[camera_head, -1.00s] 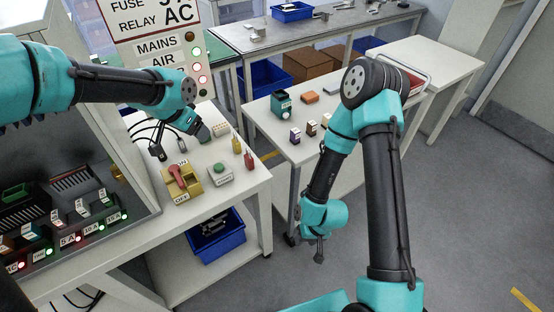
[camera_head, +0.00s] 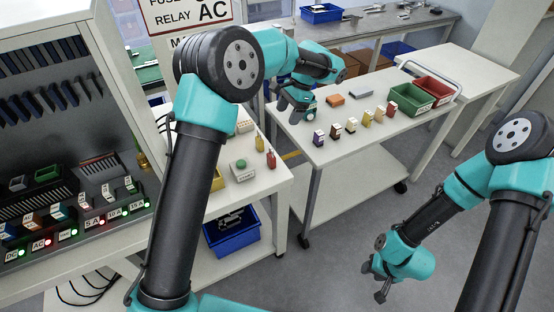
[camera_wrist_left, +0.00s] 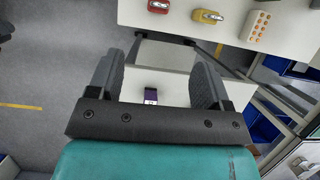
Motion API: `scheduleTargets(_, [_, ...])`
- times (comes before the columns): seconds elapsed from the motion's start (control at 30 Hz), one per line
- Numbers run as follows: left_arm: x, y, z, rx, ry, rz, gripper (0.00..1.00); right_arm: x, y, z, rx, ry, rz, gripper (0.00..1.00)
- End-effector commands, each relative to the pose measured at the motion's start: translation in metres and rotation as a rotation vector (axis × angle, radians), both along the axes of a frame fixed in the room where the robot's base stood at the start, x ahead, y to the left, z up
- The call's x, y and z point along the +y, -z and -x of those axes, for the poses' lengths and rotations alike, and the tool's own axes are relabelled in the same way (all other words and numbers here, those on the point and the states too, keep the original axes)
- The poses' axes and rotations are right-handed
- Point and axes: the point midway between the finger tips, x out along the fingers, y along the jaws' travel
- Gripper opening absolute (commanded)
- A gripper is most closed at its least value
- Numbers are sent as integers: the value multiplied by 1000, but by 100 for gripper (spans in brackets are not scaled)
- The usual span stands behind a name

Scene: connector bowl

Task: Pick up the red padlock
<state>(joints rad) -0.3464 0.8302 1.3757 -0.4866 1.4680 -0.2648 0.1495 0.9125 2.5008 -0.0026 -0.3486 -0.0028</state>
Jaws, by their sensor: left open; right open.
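The red padlock (camera_head: 271,161) stands on the white bench near its right edge, beside a yellow padlock (camera_head: 260,144). In the left wrist view the red padlock (camera_wrist_left: 158,6) is at the top edge, partly cut off, with the yellow padlock (camera_wrist_left: 207,16) to its right. My left gripper (camera_head: 296,108) is over the left end of the white cart, beyond the gap from the bench. It is open and empty, and its fingers (camera_wrist_left: 156,75) frame the cart top. My right gripper (camera_head: 381,284) is open and empty, low above the floor at the right.
The cart holds a purple-sided block (camera_head: 319,138), several similar small blocks, and green (camera_head: 412,99) and red (camera_head: 434,90) bins. A green button box (camera_head: 241,169) sits on the bench near the padlocks. A blue bin (camera_head: 230,232) is on the shelf below.

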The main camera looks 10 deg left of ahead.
Motion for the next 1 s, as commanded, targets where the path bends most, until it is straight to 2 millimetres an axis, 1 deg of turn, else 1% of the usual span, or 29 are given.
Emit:
scheduleTargets(0.17, [2,5,2,1,0,1,72,0,0,0,0,0,0,43])
scheduleTargets(0.27, [5,16,5,2,1,-1,72,0,0,0,0,1,0,43])
scheduleTargets(0.8, [31,99,28,3,1,0,72,0,0,0,0,1,0,43])
scheduleTargets(0.9, [34,109,31,1,1,1,72,0,0,0,0,1,0,43])
scheduleTargets(1.0, [35,113,32,-1,1,2,72,0,0,0,0,1,0,43])
